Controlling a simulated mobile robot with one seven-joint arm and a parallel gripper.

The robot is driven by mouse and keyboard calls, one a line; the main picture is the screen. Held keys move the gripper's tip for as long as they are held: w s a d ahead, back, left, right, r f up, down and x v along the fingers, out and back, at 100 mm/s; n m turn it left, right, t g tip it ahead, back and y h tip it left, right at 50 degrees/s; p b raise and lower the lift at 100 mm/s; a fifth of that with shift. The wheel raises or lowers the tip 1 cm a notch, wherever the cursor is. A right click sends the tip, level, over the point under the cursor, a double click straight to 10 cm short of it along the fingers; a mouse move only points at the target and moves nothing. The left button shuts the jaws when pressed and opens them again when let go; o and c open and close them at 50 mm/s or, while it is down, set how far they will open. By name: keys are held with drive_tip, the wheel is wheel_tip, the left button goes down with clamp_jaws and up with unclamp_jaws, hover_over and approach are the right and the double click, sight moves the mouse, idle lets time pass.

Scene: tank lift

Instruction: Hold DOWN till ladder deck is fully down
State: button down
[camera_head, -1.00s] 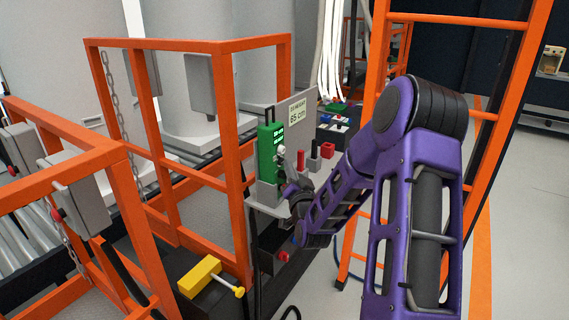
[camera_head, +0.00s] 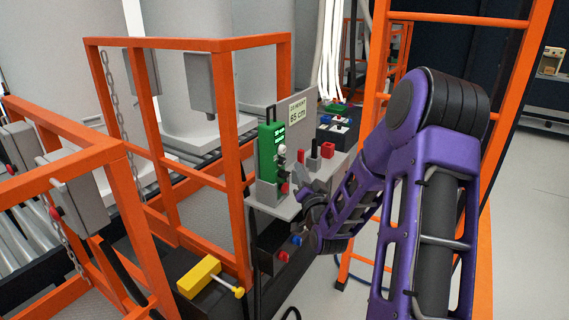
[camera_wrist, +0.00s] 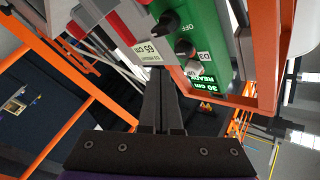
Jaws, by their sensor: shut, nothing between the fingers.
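The green control box (camera_head: 270,150) stands in a grey holder on a grey shelf beside the orange railing. Which platform is the ladder deck is unclear.
Orange railings (camera_head: 230,150) enclose the left. A sign reading 65 cm (camera_head: 299,110) stands behind the box. Red blocks (camera_head: 327,150) sit on the shelf. A yellow block (camera_head: 200,277) lies low in front.

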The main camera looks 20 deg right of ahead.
drive_tip(key=s+d, duration=0.2)
drive_tip(key=shift+s, duration=0.3)
idle(0.7)
